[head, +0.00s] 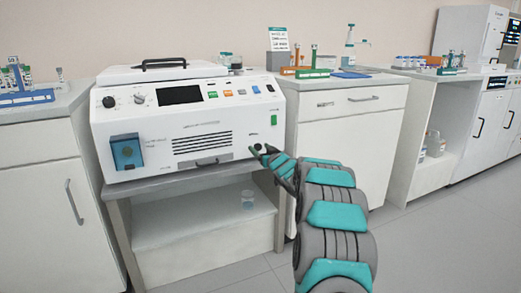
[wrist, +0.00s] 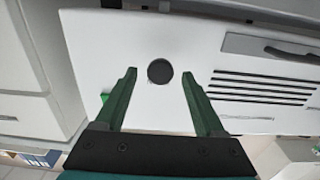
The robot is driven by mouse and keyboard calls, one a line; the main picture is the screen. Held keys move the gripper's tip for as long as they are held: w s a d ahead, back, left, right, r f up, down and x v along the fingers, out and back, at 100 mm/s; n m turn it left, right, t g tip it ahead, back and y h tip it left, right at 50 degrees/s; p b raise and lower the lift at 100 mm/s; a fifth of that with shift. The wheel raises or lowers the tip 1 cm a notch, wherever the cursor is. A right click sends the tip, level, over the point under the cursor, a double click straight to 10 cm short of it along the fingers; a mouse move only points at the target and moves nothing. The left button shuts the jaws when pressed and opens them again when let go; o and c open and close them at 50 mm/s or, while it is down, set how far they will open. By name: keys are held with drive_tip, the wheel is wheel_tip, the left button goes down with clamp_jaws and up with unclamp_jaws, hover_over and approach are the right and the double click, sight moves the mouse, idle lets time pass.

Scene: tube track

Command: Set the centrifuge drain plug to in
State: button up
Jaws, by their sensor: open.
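The white centrifuge (head: 190,120) stands on a low grey stand in the head view. A dark round plug (wrist: 160,71) sits on its front panel, between and just beyond my finger tips in the wrist view. My gripper (head: 264,152) is at the lower right of the front panel in the head view, where it partly covers the plug area. In the wrist view my gripper (wrist: 159,73) has its two green fingers spread wide on either side of the plug, and nothing is between them. I cannot tell how far the plug stands out.
A grey drawer handle (head: 208,162) and black vent slots (head: 203,143) are on the front panel. A green switch (head: 274,118) is above my gripper. White cabinets (head: 340,150) flank the stand.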

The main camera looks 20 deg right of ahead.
drive_tip(key=shift+w, duration=0.1)
drive_tip(key=shift+c, duration=0.2)
clamp_jaws()
idle(0.4)
idle(0.9)
